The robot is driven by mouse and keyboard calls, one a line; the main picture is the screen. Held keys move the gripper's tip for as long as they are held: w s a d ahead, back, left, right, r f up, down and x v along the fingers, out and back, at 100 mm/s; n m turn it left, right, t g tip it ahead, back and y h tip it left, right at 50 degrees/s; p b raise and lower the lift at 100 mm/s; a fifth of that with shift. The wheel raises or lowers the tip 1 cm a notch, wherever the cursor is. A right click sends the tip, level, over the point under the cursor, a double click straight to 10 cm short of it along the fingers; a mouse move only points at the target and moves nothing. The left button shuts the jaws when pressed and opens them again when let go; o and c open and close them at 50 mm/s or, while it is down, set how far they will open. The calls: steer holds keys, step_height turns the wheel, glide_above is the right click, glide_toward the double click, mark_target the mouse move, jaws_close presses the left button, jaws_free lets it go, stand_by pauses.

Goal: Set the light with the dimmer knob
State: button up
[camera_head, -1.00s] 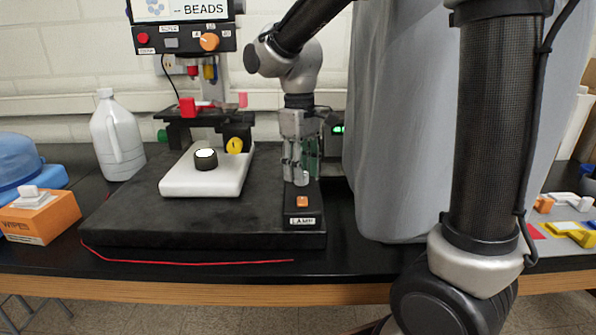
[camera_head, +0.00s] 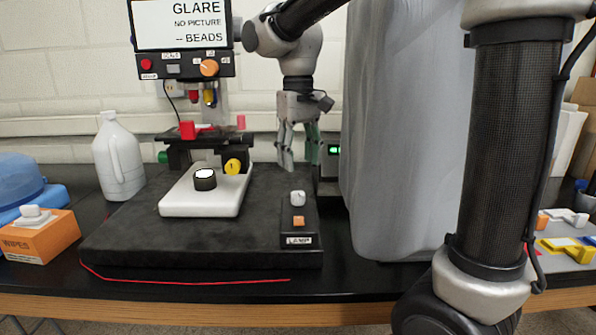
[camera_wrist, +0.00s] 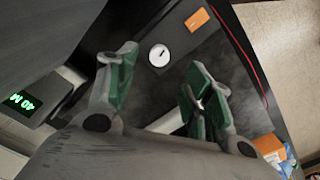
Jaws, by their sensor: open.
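The dimmer knob (camera_head: 298,198) is a small pale knob on the black lamp box (camera_head: 285,232), above an orange button (camera_head: 298,220) and a LAMP label. In the wrist view the knob (camera_wrist: 159,55) is a white disc with a dark pointer line. My gripper (camera_head: 299,164) hangs above and behind the knob, open and empty, fingers pointing down. In the wrist view the knob shows between the spread green-padded fingers (camera_wrist: 162,72), apart from both. The screen (camera_head: 184,24) reads GLARE, NO PICTURE, -- BEADS. A green display (camera_wrist: 23,100) shows digits that seem to read 40.
A microscope-like stand (camera_head: 190,135) and a white block (camera_head: 205,202) with a dark, bright-topped cylinder (camera_head: 205,180) stand left of the lamp box. A grey draped shape (camera_head: 405,140) rises close on the right. A white jug (camera_head: 118,160) and an orange wipes box (camera_head: 40,240) are farther left.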

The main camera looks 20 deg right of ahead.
mark_target(298, 193)
steer(key=shift+f+m, duration=0.45)
steer(key=shift+m, duration=0.75)
steer(key=m, duration=0.2)
steer(key=shift+w+a+f+m, duration=0.1)
steer(key=shift+w+f+m, duration=0.1)
steer(key=shift+m, duration=0.1)
steer(key=shift+f, duration=0.25)
step_height(298, 193, down, 7)
steer(key=shift+f, duration=0.1)
steer(key=c, duration=1)
